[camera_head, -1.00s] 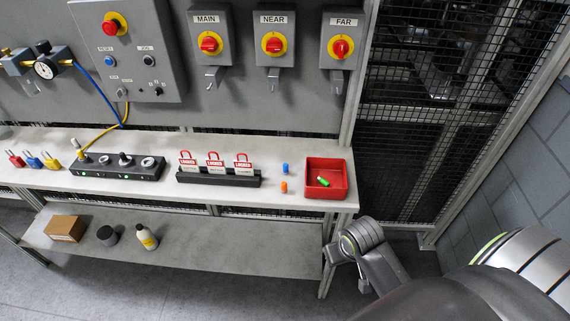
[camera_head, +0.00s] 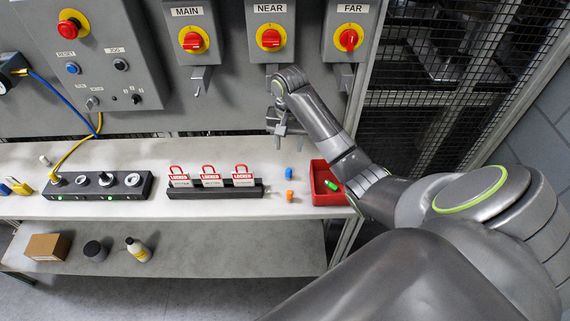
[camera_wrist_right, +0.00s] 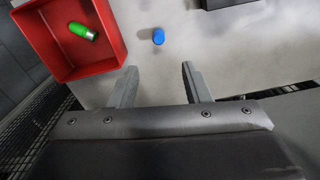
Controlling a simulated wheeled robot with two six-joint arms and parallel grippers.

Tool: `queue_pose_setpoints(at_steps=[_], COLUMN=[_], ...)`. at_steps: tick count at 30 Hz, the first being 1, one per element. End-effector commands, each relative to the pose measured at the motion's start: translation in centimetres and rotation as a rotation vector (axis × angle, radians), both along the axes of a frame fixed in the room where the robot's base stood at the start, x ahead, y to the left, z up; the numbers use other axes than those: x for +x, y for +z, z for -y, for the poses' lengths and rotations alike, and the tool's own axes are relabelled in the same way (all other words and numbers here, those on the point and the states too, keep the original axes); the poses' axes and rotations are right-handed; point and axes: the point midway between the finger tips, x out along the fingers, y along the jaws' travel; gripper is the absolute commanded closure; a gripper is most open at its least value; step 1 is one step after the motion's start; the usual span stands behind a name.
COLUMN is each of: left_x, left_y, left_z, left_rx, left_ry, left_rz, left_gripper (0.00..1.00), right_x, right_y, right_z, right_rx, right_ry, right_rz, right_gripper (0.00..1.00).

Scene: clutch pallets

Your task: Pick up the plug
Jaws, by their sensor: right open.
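A small blue plug (camera_head: 288,173) stands on the light shelf top, left of the red bin; it also shows in the right wrist view (camera_wrist_right: 158,36). An orange plug (camera_head: 289,196) stands just in front of it in the head view. A green plug (camera_head: 333,186) lies inside the red bin, also seen in the wrist view (camera_wrist_right: 82,31). My right gripper (camera_head: 283,130) is open and empty, pointing down above the shelf near the wall. In the wrist view the blue plug lies beyond and between its fingertips (camera_wrist_right: 158,70), apart from them. My left gripper is not in view.
The red bin (camera_head: 325,198) sits at the shelf's right end. A black rack with red lockout padlocks (camera_head: 216,190) is to the left. A black socket strip (camera_head: 98,186) lies farther left. Switch boxes with hooks hang just behind the gripper. The shelf around the plugs is clear.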

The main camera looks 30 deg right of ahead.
Motion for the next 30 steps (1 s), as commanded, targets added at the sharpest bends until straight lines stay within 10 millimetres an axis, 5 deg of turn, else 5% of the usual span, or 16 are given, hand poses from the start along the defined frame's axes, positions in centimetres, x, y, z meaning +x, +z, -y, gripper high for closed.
queue_pose_setpoints(at_steps=[3, 6, 18, 24, 30], left_x=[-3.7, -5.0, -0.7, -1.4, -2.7], left_y=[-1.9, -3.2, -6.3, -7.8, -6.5], left_z=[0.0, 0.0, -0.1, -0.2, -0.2], left_rx=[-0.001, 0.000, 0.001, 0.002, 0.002], left_ry=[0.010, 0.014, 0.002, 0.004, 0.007], left_rz=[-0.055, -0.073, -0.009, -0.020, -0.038], left_gripper=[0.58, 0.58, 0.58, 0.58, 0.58], right_x=[0.0, -0.1, -0.1, -0.5, -0.9], right_y=[-1.7, -3.0, -6.4, -8.2, -10.5], right_z=[0.0, 0.0, -0.1, -0.2, -0.5], right_rx=[0.000, -0.001, -0.001, -0.001, 0.000], right_ry=[0.001, 0.002, 0.003, 0.003, 0.002], right_rz=[0.000, 0.001, 0.002, 0.001, -0.004], right_gripper=[0.57, 0.57, 0.57, 0.57, 0.57])
